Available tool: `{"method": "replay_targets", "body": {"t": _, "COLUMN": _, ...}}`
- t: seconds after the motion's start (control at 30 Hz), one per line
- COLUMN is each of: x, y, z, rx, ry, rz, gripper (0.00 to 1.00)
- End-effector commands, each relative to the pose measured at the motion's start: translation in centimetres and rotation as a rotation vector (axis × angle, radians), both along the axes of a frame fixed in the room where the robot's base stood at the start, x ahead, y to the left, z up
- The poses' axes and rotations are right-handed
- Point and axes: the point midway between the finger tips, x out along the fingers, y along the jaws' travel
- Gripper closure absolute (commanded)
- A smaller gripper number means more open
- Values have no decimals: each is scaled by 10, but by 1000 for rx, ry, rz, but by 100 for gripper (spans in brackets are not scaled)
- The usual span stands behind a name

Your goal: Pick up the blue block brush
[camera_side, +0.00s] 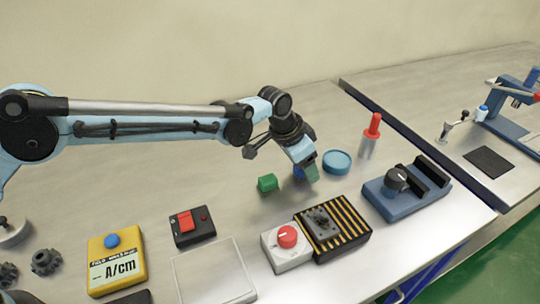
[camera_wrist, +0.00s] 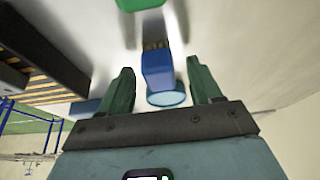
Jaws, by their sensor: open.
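The blue block brush (camera_wrist: 158,72) shows in the wrist view as a blue block with darker bristles at its far end. It lies between the two green fingers of my gripper (camera_wrist: 160,66), with a visible gap on each side. In the side view my gripper (camera_side: 308,168) points down low over the table, and the brush (camera_side: 298,173) is mostly hidden behind a finger. The fingers are apart and hold nothing. Whether they reach down level with the brush is hard to tell.
A green block (camera_side: 267,183) lies left of my gripper, and a round blue lid (camera_side: 337,160) lies to the right. A red-topped tool (camera_side: 372,135) stands behind. A red-knob box (camera_side: 286,248), a striped block (camera_side: 335,228) and a blue fixture (camera_side: 405,192) are nearer the front edge.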

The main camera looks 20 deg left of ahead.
Motion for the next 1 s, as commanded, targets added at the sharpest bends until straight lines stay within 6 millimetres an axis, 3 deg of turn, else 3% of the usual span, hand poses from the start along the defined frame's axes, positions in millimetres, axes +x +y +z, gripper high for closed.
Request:
{"method": "replay_targets", "body": {"t": 0.37, "x": 2, "y": -2, "z": -7, "rx": 0, "ry": 0, "rz": 0, "gripper": 38}}
{"method": "replay_targets", "body": {"t": 0.7, "x": 2, "y": -2, "z": -7, "rx": 0, "ry": 0, "rz": 0, "gripper": 90}}
{"method": "replay_targets", "body": {"t": 1.0, "x": 2, "y": -2, "z": -5, "rx": 0, "ry": 0, "rz": 0, "gripper": 92}}
